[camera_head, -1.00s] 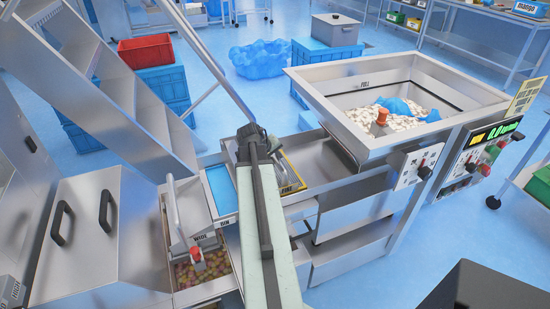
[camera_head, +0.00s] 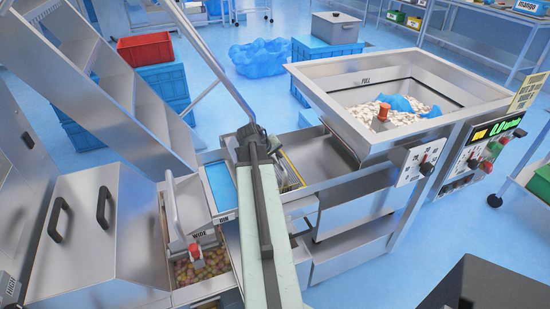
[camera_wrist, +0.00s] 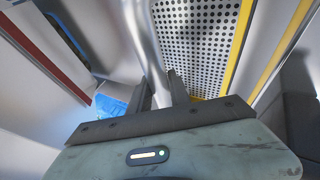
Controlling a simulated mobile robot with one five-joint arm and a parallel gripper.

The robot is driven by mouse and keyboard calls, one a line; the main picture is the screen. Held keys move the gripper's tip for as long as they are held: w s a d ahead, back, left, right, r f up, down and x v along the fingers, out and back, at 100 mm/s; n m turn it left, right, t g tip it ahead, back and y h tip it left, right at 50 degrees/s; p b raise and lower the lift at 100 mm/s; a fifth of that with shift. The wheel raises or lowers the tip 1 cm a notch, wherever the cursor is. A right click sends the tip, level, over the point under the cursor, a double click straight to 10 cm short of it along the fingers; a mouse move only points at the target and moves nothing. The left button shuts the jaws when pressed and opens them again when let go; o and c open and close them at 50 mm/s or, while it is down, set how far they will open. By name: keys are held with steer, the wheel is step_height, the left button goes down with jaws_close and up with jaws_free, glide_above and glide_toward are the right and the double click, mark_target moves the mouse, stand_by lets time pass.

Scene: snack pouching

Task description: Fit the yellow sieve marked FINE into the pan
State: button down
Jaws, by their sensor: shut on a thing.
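The yellow-edged sieve (camera_head: 293,168) shows beside the end of my arm in the head view, at a shallow steel pan (camera_head: 322,150) beneath the hopper. The arm covers part of it, and its FINE label cannot be read now. In the wrist view the sieve (camera_wrist: 198,45) is a perforated grey plate with yellow side edges. My gripper (camera_wrist: 162,88) is shut on a grey upright part at the near end of the sieve. Whether the sieve sits down in the pan or is held above it, I cannot tell.
A hopper (camera_head: 392,66) with white pieces stands right of the pan, beside a control panel (camera_head: 480,155). On the left are a blue tray (camera_head: 220,187), a steel part marked WIDE (camera_head: 199,236) and a bin of coloured pieces (camera_head: 203,265). Steel steps (camera_head: 100,75) stand behind.

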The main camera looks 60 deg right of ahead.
steer(key=shift+f, duration=0.2)
steer(key=c, duration=1.1)
jaws_free()
steer(key=shift+r, duration=0.1)
steer(key=p+v, duration=0.6)
steer(key=v, duration=0.1)
steer(key=shift+a+r, duration=0.25)
steer(key=shift+a, duration=0.05)
